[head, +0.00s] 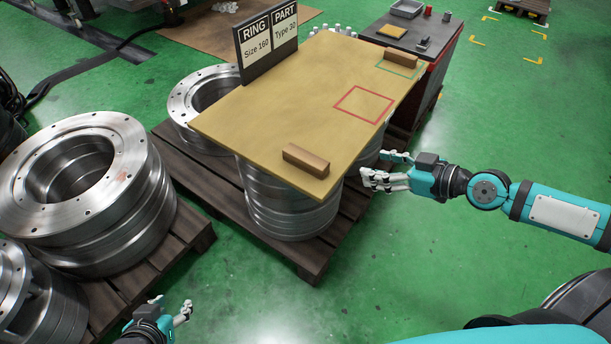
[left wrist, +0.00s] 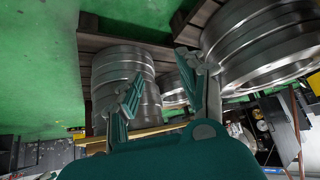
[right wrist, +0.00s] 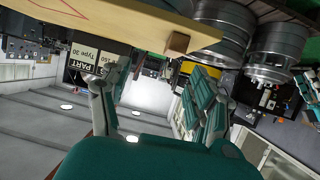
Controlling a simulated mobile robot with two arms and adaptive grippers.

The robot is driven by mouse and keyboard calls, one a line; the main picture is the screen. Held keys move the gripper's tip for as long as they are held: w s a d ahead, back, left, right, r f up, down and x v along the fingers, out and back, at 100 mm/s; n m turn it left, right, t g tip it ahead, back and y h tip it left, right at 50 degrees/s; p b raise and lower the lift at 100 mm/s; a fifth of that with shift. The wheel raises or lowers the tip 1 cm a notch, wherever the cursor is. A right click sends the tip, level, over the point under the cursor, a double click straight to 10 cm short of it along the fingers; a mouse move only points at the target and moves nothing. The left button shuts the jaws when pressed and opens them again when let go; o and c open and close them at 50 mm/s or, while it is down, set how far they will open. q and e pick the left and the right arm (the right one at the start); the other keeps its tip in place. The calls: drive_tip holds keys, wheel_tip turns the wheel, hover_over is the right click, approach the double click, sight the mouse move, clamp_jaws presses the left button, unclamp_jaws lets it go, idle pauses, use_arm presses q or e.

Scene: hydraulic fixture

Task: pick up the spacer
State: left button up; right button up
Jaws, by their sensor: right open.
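Two brown bar-shaped blocks that could be the spacer lie on the tan board. The near block (head: 306,160) is close to the board's front edge, and the far block (head: 401,57) is at the green outline. One block also shows at the board's edge in the right wrist view (right wrist: 177,44). My right gripper (head: 378,168) is open and empty, just right of the board and apart from both blocks. My left gripper (head: 179,307) is open and empty, low at the front left, well away from the blocks; its spread fingers also show in the left wrist view (left wrist: 168,95).
The tan board (head: 260,115) rests on metal ring stacks (head: 290,212) on a wooden pallet (head: 318,245). It carries a red outline (head: 364,105) and a black sign (head: 268,42). More rings (head: 85,190) stand at left. Green floor is clear in front.

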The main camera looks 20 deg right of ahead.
drive_tip(key=a, duration=0.2)
drive_tip(key=y+p, duration=0.1)
drive_tip(key=p, duration=0.1)
approach(309, 157)
drive_tip(key=x, duration=0.4)
drive_tip(key=shift+w+d+f, duration=0.15)
drive_tip(key=shift+f, duration=0.05)
drive_tip(key=x, duration=0.5)
drive_tip(key=shift+a+r+b, duration=0.1)
drive_tip(key=shift+a+b, duration=0.25)
drive_tip(key=shift+w+a+g, duration=0.1)
drive_tip(key=shift+w+g, duration=0.1)
drive_tip(key=shift+g, duration=0.1)
use_arm(q)
drive_tip(key=s+a+g, duration=0.2)
drive_tip(key=s+g, duration=0.1)
drive_tip(key=s, duration=0.4)
drive_tip(key=shift+f+y, duration=0.35)
drive_tip(key=shift+y, duration=0.05)
use_arm(e)
drive_tip(key=shift+c, duration=0.4)
drive_tip(key=c, duration=1.2)
